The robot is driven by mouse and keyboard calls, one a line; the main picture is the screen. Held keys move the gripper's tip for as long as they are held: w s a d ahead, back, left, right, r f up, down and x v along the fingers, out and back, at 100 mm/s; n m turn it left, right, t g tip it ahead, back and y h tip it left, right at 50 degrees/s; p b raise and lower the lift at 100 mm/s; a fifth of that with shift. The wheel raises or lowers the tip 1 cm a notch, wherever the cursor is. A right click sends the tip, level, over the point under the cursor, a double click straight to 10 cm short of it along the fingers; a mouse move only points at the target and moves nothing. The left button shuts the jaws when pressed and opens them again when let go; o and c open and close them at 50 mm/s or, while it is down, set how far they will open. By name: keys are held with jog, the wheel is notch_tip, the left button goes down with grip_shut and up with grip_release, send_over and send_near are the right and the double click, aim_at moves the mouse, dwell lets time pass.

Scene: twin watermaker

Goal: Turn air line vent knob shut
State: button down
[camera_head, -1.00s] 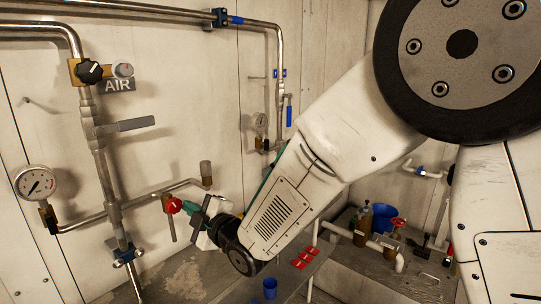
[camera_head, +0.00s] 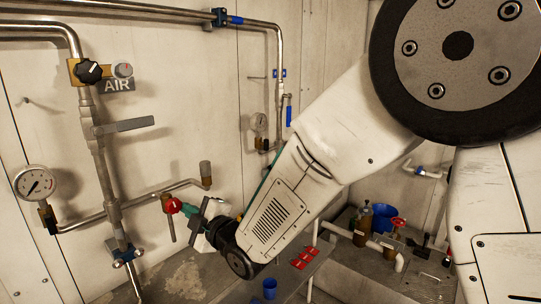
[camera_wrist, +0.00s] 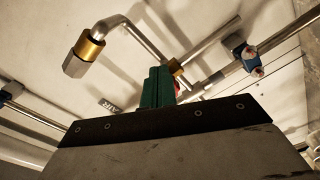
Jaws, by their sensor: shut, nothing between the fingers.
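A red knob (camera_head: 173,205) sits on a brass valve body on the pipe below the AIR sign (camera_head: 118,86), at left in the head view. My gripper (camera_head: 187,209) has its green fingertips at the red knob's right side, touching or nearly touching it; I cannot tell which. The fingers are closed together with nothing between them. In the wrist view, the shut green fingers (camera_wrist: 157,88) hide most of the red knob (camera_wrist: 178,87), leaving a small red part to their right.
A black knob (camera_head: 89,71) and a small grey knob sit by the AIR sign. A grey lever (camera_head: 124,125) sticks out above the red knob. A pressure gauge (camera_head: 36,183) is at left. A brass-collared pipe end (camera_wrist: 86,52) stands near the fingers. Blue cup (camera_head: 270,288) below.

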jog(key=shift+s+a+f, duration=0.15)
jog(key=shift+f, duration=0.15)
jog(key=v, duration=0.6)
jog(key=shift+w+d, duration=0.2)
jog(key=shift+w, duration=0.05)
jog(key=shift+f, duration=0.15)
